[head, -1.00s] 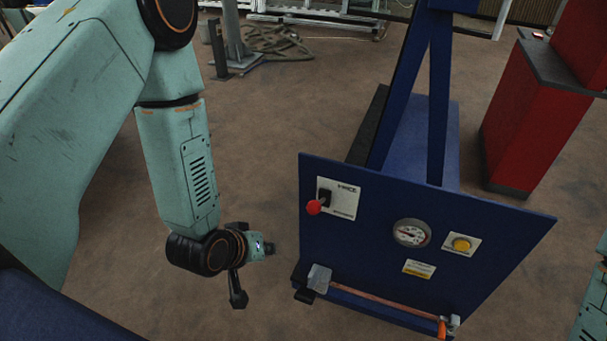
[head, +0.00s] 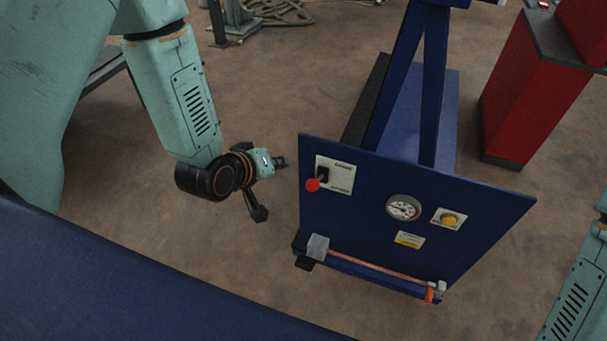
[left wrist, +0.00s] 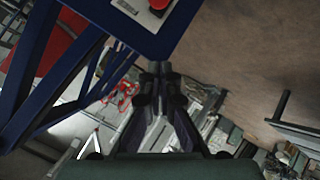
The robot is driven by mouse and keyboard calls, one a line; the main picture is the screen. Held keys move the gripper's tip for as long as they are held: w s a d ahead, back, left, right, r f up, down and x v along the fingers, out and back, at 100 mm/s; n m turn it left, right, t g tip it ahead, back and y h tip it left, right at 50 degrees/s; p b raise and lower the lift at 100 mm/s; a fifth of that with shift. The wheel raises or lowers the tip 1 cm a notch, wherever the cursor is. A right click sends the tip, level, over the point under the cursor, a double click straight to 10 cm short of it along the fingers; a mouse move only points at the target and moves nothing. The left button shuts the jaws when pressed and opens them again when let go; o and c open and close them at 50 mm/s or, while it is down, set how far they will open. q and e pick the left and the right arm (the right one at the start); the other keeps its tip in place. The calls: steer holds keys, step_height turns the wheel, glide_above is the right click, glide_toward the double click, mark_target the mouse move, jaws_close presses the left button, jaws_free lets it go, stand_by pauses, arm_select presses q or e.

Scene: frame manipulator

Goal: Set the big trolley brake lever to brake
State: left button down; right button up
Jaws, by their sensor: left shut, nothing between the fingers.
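A lever with a red knob (head: 312,185) and a black stem sits on a white label plate (head: 343,178) at the upper left of the blue trolley panel (head: 360,215). The plate's writing is too small to read. The knob also shows at the top edge of the left wrist view (left wrist: 158,3). My left gripper (head: 281,161) is shut and empty. In the head view it appears just left of the panel's upper left corner, apart from the knob. In the left wrist view my closed fingers (left wrist: 160,70) appear below the panel corner. My right gripper is out of view.
A red cabinet (head: 525,95) stands at right. Brown floor is clear left of the panel.

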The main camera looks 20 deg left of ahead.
mark_target(317, 182)
arm_select(q)
steer(key=w+d+f, duration=0.4)
steer(key=w+f, duration=0.1)
steer(key=f, duration=0.3)
steer(key=shift+w+f, duration=0.3)
steer(key=shift+a, duration=0.1)
